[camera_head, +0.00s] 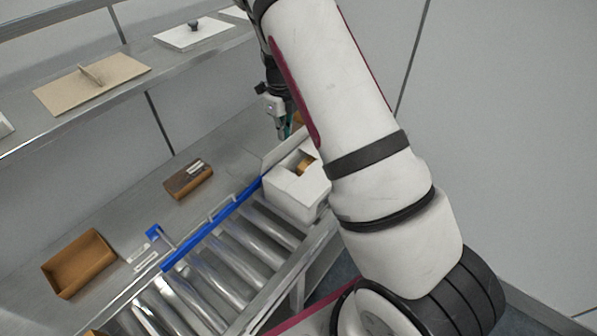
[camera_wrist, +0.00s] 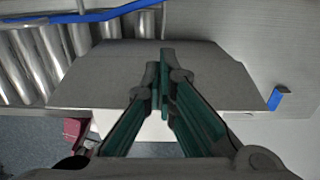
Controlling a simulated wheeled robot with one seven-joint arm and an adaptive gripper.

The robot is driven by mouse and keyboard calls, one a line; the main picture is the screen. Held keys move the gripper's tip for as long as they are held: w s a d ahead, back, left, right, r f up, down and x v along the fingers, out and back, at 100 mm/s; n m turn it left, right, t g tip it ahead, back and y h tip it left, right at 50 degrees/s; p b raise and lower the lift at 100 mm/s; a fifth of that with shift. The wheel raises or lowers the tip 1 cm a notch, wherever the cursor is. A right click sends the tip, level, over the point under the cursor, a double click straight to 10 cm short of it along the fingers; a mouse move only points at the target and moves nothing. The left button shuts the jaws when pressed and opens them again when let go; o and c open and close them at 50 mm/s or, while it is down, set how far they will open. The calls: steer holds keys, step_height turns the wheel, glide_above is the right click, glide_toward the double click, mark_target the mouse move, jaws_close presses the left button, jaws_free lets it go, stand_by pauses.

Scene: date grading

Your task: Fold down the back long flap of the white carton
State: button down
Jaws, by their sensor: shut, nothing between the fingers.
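The white carton (camera_head: 294,194) stands on the roller conveyor, partly hidden behind my arm. Its top is at least partly open, and a brown item (camera_head: 304,166) shows inside. A long flap (camera_head: 284,149) stands up along the carton's back edge. My gripper (camera_head: 284,133) is at the back of the carton, close to this flap; I cannot tell whether it touches. In the wrist view my gripper (camera_wrist: 163,72) has its green fingers together and empty, in front of a broad shaded carton panel (camera_wrist: 100,82). A strip of white carton wall (camera_wrist: 152,128) shows below that panel.
Metal rollers (camera_head: 205,275) run to the lower left, with a blue rail (camera_head: 212,227) along their back. Brown boxes (camera_head: 80,264) (camera_head: 188,180) lie on the steel bench behind. A shelf above holds a tan board (camera_head: 92,86) and a white board (camera_head: 194,34).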

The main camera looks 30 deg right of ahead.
steer(key=shift+s, duration=0.1)
steer(key=shift+s+d+p, duration=0.25)
steer(key=shift+s+p, duration=0.1)
steer(key=shift+s, duration=0.3)
steer(key=shift+s+d+p, duration=0.25)
steer(key=shift+s+p, duration=0.05)
steer(key=shift+s, duration=0.3)
steer(key=shift+f, duration=0.15)
